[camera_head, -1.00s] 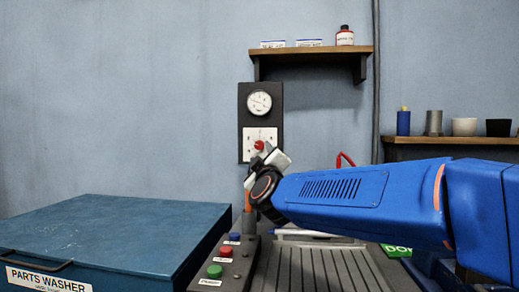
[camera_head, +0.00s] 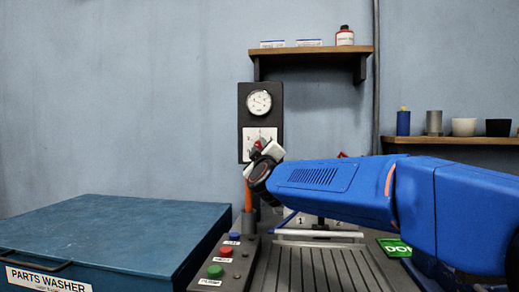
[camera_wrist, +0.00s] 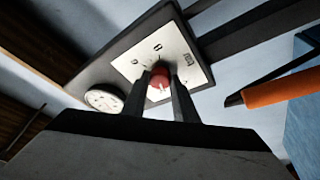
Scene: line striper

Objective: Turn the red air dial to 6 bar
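The red air dial (camera_wrist: 159,84) sits on a white scale plate (camera_wrist: 178,52) on a dark wall panel. Its white mark and the plate's printed marks are too small to read surely. In the head view the dial (camera_head: 259,143) is partly hidden by my gripper (camera_head: 262,152), which is at the panel's lower part. In the wrist view my gripper (camera_wrist: 160,80) has one dark finger on each side of the dial, with a gap between them; contact is unclear. The round gauge (camera_head: 259,103) is above the plate; its reading is too small to tell.
An orange handle (camera_wrist: 280,90) is to the right in the wrist view. Below are a control box with coloured buttons (camera_head: 226,251) and a ribbed bed (camera_head: 315,268). The blue parts washer (camera_head: 110,235) stands left. A shelf (camera_head: 312,50) is above.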

